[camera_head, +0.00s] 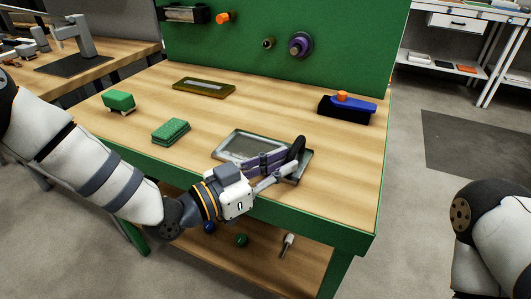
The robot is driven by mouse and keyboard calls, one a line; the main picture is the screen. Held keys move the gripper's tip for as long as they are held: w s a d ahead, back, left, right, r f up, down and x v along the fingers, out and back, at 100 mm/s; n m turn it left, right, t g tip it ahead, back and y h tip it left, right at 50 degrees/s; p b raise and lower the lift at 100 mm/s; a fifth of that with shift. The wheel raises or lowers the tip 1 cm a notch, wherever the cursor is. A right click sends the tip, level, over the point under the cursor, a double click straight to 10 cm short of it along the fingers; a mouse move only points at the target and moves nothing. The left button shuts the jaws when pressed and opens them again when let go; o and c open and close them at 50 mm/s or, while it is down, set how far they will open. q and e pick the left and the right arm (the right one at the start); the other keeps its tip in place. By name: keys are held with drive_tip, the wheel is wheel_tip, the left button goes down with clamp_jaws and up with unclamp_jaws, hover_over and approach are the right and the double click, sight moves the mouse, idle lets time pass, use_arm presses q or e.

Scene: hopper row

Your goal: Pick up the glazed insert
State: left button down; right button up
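A grey rectangular framed piece with a glassy-looking pane (236,143) lies flat near the bench's front edge; it may be the glazed insert. My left gripper (296,160) reaches over its right half and hides part of it. Its fingers point right, one dark fingertip standing up near the piece's right end. I cannot tell whether they touch the piece or how far they are apart. An olive-brown frame with a pale pane (204,87) lies farther back. My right gripper is out of view; only part of my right arm shows at the right edge.
On the wooden bench (340,190) are a green block (170,131), a small green wheeled item (119,101) and a blue-and-black tool with an orange knob (344,103). A green upright panel (350,45) closes the back. A lower shelf holds small items.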

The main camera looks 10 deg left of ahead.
use_arm(q)
drive_tip(key=shift+r, duration=0.1)
idle(0.3)
drive_tip(key=shift+r, duration=0.35)
wheel_tip(320, 180, up, 3)
drive_tip(key=shift+r+p, duration=0.15)
drive_tip(key=shift+p, duration=0.25)
drive_tip(key=s+a+r+p, duration=0.3)
drive_tip(key=s+a+r, duration=0.6)
drive_tip(key=s, duration=0.1)
drive_tip(key=shift+s, duration=0.35)
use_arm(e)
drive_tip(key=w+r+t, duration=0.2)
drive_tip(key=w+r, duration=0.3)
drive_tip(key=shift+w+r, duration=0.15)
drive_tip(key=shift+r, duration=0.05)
use_arm(q)
drive_tip(key=shift+f, duration=0.1)
